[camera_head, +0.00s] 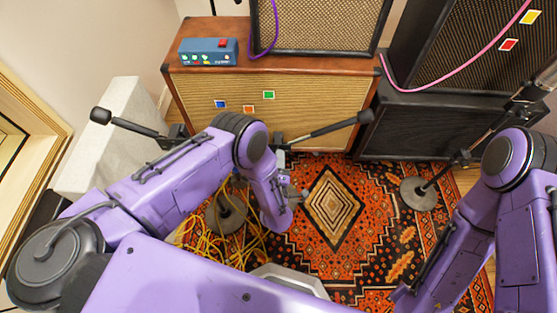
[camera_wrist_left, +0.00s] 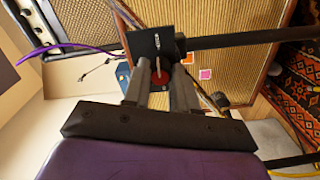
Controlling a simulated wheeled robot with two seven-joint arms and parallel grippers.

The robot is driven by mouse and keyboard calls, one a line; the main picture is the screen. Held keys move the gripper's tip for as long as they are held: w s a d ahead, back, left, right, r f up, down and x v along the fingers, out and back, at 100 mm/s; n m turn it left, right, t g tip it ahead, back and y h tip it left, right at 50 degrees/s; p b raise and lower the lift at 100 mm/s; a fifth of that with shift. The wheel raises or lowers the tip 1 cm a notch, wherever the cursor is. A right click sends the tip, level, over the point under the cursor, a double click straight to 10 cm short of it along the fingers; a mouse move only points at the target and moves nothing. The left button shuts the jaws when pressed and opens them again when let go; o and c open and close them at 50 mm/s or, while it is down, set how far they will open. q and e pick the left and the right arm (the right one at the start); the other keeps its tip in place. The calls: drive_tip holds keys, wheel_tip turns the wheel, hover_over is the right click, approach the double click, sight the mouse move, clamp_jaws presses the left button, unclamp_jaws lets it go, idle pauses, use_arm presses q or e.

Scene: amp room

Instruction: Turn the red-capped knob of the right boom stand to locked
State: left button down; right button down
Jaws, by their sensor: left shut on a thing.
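The right boom stand's boom (camera_head: 328,129) slants up to the right in front of the brown amp. In the left wrist view its black clutch block (camera_wrist_left: 158,42) shows with the boom (camera_wrist_left: 245,39) running right. The red-capped knob (camera_wrist_left: 158,84) is just below the block, with a pale narrow bar standing up from it. My left gripper (camera_wrist_left: 161,73) is shut on the knob, one finger on each side. In the head view my left forearm hides most of this grip, and the knob cannot be made out. My right gripper is out of view.
The left boom stand's boom (camera_head: 135,126) is behind my left arm. The brown amp (camera_head: 320,105) carries a blue pedal (camera_head: 207,51). Yellow cable (camera_head: 238,250) lies coiled on the patterned rug (camera_head: 345,255). Another stand's round base (camera_head: 419,194) is at right.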

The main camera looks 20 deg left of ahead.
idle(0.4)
use_arm(q)
drive_tip(key=c, duration=0.9)
unclamp_jaws()
drive_tip(key=v, duration=1)
drive_tip(key=shift+s, duration=0.3)
drive_tip(key=shift+d, duration=0.1)
